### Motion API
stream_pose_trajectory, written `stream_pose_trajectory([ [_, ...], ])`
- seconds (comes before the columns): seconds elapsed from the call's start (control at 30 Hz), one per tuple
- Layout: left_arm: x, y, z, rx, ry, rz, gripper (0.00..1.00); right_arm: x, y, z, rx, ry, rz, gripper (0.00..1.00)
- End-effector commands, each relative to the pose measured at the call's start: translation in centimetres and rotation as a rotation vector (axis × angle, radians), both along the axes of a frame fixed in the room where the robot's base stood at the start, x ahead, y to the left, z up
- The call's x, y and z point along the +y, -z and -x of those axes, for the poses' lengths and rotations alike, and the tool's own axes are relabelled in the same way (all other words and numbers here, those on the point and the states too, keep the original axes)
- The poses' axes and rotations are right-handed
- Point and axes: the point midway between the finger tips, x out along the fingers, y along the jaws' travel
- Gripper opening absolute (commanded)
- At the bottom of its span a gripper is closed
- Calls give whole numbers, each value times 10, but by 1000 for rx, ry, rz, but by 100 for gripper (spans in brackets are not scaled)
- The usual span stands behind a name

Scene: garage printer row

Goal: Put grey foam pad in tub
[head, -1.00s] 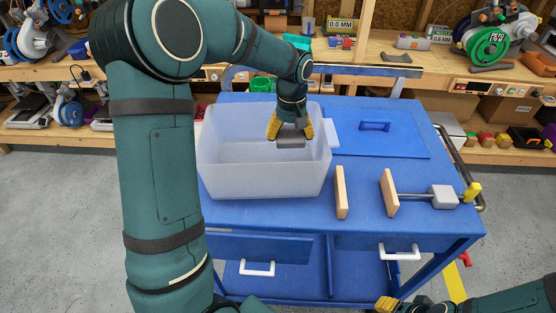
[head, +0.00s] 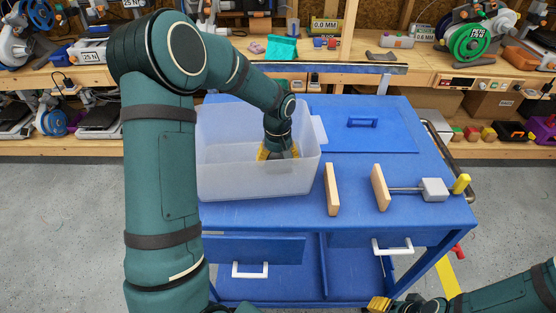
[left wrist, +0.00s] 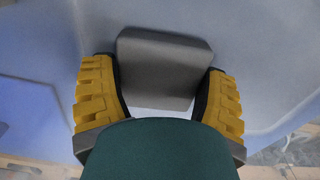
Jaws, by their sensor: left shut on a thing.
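The translucent tub (head: 230,184) stands on the left part of the blue cart top. My left gripper (head: 277,154) reaches down inside it, with its yellow fingers below the rim. It is shut on the grey foam pad (left wrist: 162,68), which shows between the two yellow fingers in the left wrist view. In the head view the pad is mostly hidden by the fingers and the tub wall. I cannot tell whether the pad touches the tub floor. My right gripper (head: 380,304) is at the bottom edge of the head view, apart from the cart; its jaw opening is unclear.
On the blue cart (head: 345,215), two wooden blocks stand right of the tub, one (head: 332,189) nearer it and one (head: 379,187) beside a rod with a grey box (head: 434,190). A blue lid-like panel (head: 365,136) lies behind. A workbench (head: 330,70) runs along the back.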

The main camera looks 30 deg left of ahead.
Motion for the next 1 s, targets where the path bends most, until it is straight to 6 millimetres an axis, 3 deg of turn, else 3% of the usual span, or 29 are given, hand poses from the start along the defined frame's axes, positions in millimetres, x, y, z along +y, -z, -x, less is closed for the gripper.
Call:
stream_pose_trajectory([
  [0.17,0,3,0,0,0,0,58,0,3,1,1,0,0,47],
  [0.2,0,2,0,0,0,0,92,0,2,1,2,-1,0,47],
  [0.23,0,2,0,0,0,0,100,0,1,1,2,-1,0,47],
  [0.57,0,-3,0,0,0,0,100,0,-1,0,0,0,0,47],
  [0.67,0,-15,-1,-2,0,0,100,0,-3,-1,-2,2,0,47],
  [1.0,0,-83,-1,-4,0,0,100,-1,-14,-4,-9,8,2,47],
])
